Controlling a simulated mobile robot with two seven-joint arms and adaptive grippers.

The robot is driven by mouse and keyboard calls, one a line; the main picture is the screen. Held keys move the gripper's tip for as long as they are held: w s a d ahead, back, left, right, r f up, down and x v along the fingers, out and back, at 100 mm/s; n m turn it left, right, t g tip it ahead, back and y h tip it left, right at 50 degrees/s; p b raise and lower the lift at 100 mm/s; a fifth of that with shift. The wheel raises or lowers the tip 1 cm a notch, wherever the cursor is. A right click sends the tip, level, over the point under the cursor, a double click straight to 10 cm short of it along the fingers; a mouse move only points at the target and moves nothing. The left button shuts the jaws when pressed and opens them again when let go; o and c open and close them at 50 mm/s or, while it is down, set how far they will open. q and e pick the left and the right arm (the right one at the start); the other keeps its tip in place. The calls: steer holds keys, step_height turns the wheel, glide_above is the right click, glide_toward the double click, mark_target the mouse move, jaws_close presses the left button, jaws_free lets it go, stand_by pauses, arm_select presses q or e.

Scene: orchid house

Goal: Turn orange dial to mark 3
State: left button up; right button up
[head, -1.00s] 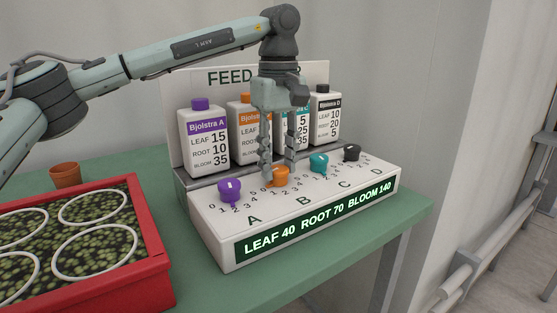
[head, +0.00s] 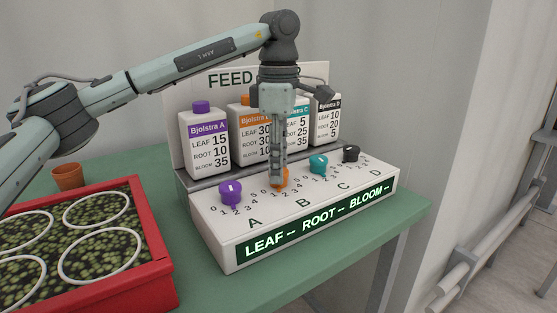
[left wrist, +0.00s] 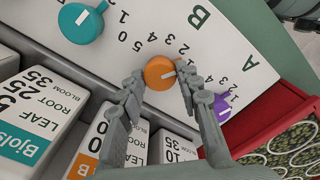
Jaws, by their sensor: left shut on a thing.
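The orange dial (head: 285,180) sits on the white dosing panel (head: 222,232), above letter B. In the left wrist view the orange dial (left wrist: 158,73) shows a white pointer line towards the right finger; the exact mark it points at is hard to tell. My left gripper (head: 278,178) points straight down over it. Its two fingers (left wrist: 160,78) are shut on the dial's sides, partly hiding it in the head view. The green display (head: 315,222) reads LEAF --, ROOT --, BLOOM --. My right gripper is not in view.
A purple dial (head: 231,193) is left of the orange one; teal (head: 318,164) and black (head: 351,153) dials are right. Labelled bottles (head: 204,142) stand behind the panel. A red tray (head: 157,255) and a terracotta pot (head: 67,177) are at the left on the green table (head: 195,287).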

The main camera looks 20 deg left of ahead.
arm_select(q)
steer(key=n, duration=0.7)
steer(key=shift+n+p, duration=0.3)
steer(key=shift+n, duration=0.8)
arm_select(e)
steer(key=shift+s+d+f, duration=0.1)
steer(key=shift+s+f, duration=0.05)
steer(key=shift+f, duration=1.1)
arm_select(q)
steer(key=o, duration=1.2)
steer(key=shift+c, duration=0.2)
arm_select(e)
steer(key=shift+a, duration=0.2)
arm_select(q)
steer(key=shift+r, duration=0.1)
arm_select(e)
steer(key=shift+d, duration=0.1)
arm_select(q)
step_height(320, 180, up, 12)
